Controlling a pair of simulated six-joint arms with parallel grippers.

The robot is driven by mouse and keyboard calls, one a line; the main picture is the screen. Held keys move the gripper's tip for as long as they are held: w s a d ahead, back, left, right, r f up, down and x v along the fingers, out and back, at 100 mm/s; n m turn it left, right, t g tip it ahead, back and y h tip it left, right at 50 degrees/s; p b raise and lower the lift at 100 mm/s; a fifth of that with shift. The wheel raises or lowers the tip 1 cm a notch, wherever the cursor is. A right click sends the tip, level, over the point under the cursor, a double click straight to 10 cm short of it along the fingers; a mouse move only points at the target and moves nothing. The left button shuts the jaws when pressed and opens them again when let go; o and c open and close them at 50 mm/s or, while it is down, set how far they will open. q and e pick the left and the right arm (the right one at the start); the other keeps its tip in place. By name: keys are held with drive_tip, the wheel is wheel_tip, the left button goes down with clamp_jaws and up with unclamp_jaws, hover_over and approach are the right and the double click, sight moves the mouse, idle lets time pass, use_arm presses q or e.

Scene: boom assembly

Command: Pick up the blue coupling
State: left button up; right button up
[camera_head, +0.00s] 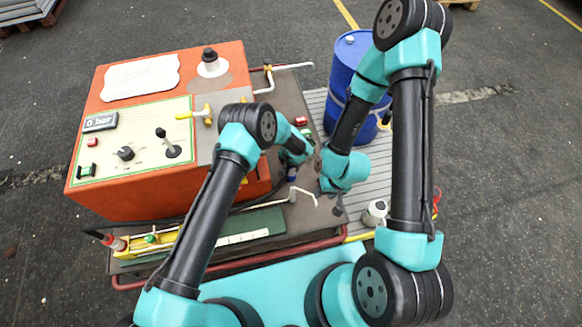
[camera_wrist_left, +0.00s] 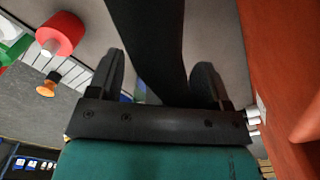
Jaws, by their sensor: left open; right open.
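A small blue piece, which looks like the blue coupling (camera_head: 292,178), shows at the right end of the machine, below the left gripper, partly hidden. A sliver of blue also shows behind the fingers in the left wrist view (camera_wrist_left: 140,92). My left gripper (camera_head: 307,150) is open at the machine's right side, close to my right arm's wrist; its fingers are partly hidden. In the left wrist view its two black fingers stand apart, with a dark band between them that I cannot identify. My right gripper (camera_head: 332,203) is open and low, at the right edge of the machine platform.
The orange control box (camera_head: 215,75) stands left of the grippers. White pipes with a bend (camera_head: 303,192) lie near. A red fitting (camera_head: 301,121) shows above; a red cylinder (camera_wrist_left: 58,33) is in the wrist view. A blue barrel (camera_head: 350,75) and a white canister (camera_head: 375,212) stand right.

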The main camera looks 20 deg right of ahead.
use_arm(q)
drive_tip(key=c, duration=1.2)
drive_tip(key=shift+r, duration=0.15)
wheel_tip(320, 180, up, 10)
drive_tip(key=shift+f, duration=0.1)
idle(0.7)
